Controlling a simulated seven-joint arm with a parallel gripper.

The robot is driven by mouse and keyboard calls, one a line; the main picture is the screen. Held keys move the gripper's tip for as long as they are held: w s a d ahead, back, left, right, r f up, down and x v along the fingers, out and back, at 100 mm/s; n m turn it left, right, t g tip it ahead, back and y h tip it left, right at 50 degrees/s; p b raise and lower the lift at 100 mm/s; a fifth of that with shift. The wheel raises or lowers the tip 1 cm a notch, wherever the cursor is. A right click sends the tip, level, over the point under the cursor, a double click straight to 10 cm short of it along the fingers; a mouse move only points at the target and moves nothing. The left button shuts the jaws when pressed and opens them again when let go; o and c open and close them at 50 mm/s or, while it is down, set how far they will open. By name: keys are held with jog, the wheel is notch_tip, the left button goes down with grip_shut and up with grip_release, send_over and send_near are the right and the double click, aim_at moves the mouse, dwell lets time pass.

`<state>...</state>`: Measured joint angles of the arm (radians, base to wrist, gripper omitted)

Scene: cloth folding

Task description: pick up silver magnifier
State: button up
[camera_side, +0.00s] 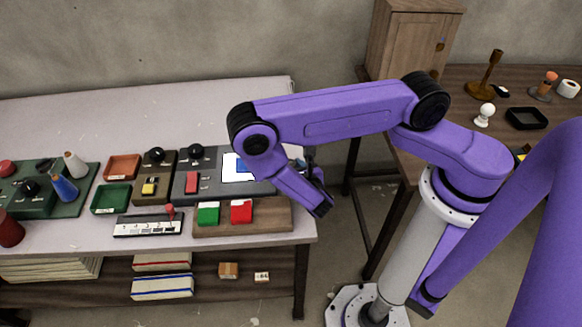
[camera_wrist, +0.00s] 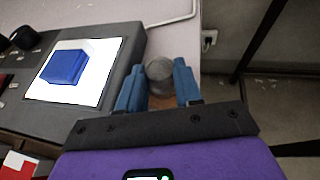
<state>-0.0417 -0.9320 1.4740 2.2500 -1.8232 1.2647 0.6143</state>
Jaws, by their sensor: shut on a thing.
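The silver magnifier (camera_wrist: 159,69) shows in the wrist view as a small grey, round-topped piece between the two blue fingers of my gripper (camera_wrist: 158,80). The fingers are shut on it from both sides. Its lower part is hidden by the fingers and the gripper body, and I cannot tell whether it still touches the table. In the side view my gripper (camera_side: 309,160) is at the right end of the table, beside the grey panel, partly behind my arm, and the magnifier cannot be made out there.
A grey panel (camera_side: 208,186) with a white screen (camera_side: 231,174) lies left of my gripper. A wooden board (camera_side: 273,218) with green (camera_side: 208,214) and red (camera_side: 241,211) blocks lies in front. The table's right edge is close. A second table with a black tray (camera_side: 526,118) stands at right.

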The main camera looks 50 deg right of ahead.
jog(key=shift+r, duration=0.15)
jog(key=shift+r, duration=0.55)
jog(key=s+d+r, duration=0.1)
jog(key=s+r, duration=1)
jog(key=s, duration=0.2)
jog(key=shift+s+d+r, duration=0.3)
jog(key=shift+s, duration=0.1)
